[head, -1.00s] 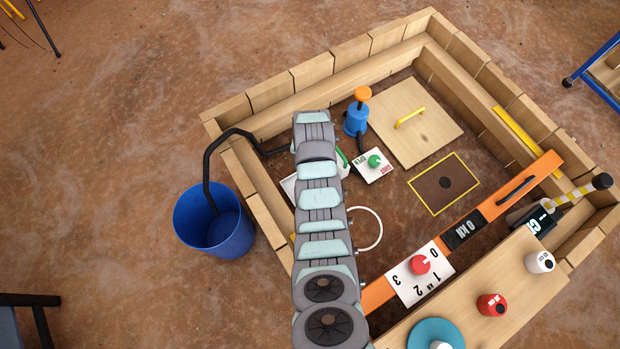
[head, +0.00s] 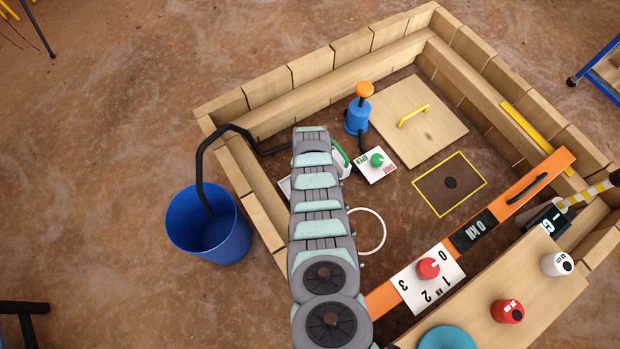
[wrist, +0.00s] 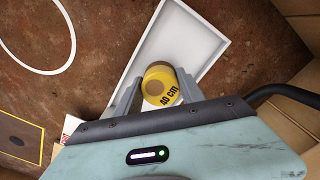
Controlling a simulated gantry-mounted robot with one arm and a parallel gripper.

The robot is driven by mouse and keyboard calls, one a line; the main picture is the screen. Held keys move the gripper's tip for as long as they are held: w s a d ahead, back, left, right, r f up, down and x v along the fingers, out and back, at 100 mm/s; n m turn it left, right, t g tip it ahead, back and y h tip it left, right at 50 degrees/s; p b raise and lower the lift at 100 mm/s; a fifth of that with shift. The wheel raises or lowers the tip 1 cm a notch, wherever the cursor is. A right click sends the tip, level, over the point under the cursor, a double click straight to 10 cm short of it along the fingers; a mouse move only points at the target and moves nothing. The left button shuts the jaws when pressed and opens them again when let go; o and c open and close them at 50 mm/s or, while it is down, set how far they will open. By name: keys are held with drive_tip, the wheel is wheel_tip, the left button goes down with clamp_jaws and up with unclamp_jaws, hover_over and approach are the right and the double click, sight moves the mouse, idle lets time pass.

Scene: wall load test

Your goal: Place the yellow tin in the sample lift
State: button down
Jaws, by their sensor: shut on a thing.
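The yellow tin (wrist: 161,84), marked "40 cm", shows in the wrist view between the two fingers of my gripper (wrist: 158,88). My gripper is shut on it. A white-rimmed tray (wrist: 205,27) with a grey floor lies beneath and beyond the tin. I cannot tell whether the tin touches the tray floor. No label on the tray shows, so I cannot tell whether it is the sample lift. In the head view my arm hides the gripper and tin, and only a sliver of the tray (head: 285,189) shows.
A white hoop (head: 384,232) lies right of my arm. A blue pump (head: 356,118), a green-knobbed card (head: 375,165) and a wooden hatch (head: 420,130) stand beyond it. Timber walls (head: 315,70) enclose the pit. A blue bucket (head: 208,222) with a black hose stands outside, left.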

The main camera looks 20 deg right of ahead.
drive_tip(key=shift+r, duration=0.1)
drive_tip(key=shift+w, duration=0.1)
drive_tip(key=c, duration=0.7)
unclamp_jaws()
wheel_tip(320, 180, up, 12)
drive_tip(key=p, duration=0.6)
